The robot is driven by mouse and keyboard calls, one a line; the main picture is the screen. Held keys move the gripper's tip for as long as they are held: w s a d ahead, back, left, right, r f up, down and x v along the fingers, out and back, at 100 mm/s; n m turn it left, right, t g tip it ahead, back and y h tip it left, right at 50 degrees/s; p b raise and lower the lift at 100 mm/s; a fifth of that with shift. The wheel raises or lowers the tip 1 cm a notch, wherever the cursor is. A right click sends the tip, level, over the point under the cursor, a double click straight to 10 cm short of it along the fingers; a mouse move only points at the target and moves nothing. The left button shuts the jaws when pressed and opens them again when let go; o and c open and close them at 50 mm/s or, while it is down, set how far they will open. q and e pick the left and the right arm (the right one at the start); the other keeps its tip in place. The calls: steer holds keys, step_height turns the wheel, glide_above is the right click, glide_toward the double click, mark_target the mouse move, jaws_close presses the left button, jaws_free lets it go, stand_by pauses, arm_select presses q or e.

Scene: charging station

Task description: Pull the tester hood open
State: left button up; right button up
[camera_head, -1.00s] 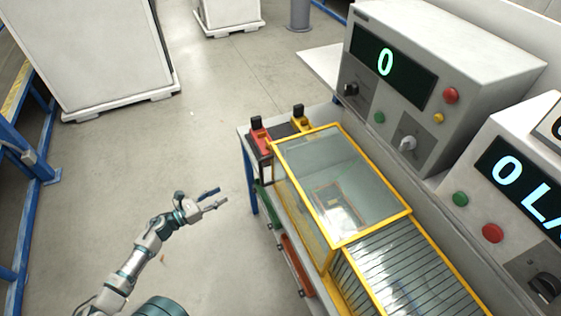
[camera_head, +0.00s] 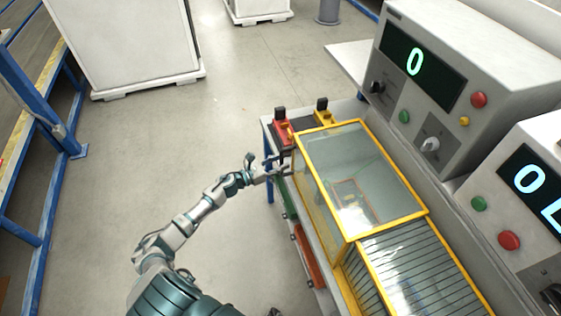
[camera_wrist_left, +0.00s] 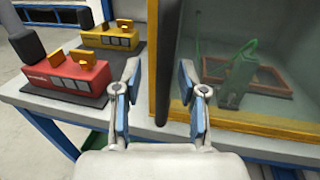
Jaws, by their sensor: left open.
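The tester hood (camera_head: 370,180) is a clear box with a yellow frame on the bench, and it looks closed. In the left wrist view its near yellow-framed edge (camera_wrist_left: 160,60) stands upright just beyond the fingers, and a dark vertical bar runs along it. My left gripper (camera_head: 282,165) is at the hood's left front corner. In the left wrist view the left gripper (camera_wrist_left: 160,100) is open, its two fingers spread either side of that edge. I cannot tell whether they touch it. My right gripper does not show clearly.
Red (camera_wrist_left: 65,80) and yellow (camera_wrist_left: 112,38) devices sit on the bench left of the hood. A slatted section (camera_head: 415,270) adjoins the hood. Grey instrument boxes (camera_head: 460,75) stand behind. Open floor (camera_head: 150,130) lies to the left.

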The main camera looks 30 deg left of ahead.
arm_select(q)
steer(key=shift+w+d, duration=0.2)
steer(key=shift+d, duration=0.1)
jaws_close()
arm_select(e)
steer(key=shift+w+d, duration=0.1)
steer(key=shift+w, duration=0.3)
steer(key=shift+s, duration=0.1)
